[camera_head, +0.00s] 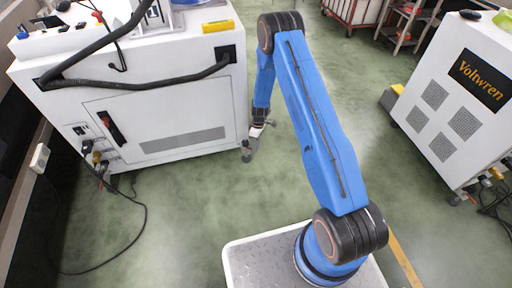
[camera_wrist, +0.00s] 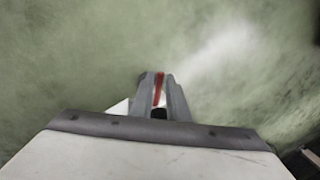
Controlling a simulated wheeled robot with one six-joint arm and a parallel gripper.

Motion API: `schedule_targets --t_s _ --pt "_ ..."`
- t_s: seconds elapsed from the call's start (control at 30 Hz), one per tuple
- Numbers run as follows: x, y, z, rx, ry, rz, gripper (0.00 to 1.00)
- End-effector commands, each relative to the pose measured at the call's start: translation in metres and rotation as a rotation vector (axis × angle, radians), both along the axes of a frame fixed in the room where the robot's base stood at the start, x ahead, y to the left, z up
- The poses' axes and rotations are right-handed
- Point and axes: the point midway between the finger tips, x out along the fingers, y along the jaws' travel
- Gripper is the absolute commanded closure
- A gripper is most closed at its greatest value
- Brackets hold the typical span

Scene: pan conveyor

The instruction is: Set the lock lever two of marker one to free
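A white cabinet machine (camera_head: 165,110) stands at the left in the head view. My gripper (camera_head: 253,140) hangs low beside its right front corner, close to a small grey caster-like part (camera_head: 247,155) near the floor. In the wrist view the grey fingers (camera_wrist: 160,95) stand close together. A narrow red strip (camera_wrist: 159,88) shows between them; I cannot tell whether it is a lever or part of a finger. A pale piece shows behind the fingers. No lever can be made out in the head view, and I cannot tell whether the fingers touch anything.
A second white machine labelled Voltwren (camera_head: 455,95) stands at the right. Black cables (camera_head: 140,215) lie on the floor at the left. A red-framed cart (camera_head: 352,14) and a shelf (camera_head: 405,22) stand at the back.

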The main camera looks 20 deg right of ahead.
Motion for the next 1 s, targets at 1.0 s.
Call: schedule_targets --t_s 1.0 --pt "0.0072 -0.0038 0.0002 0.0 0.0 0.132 0.72"
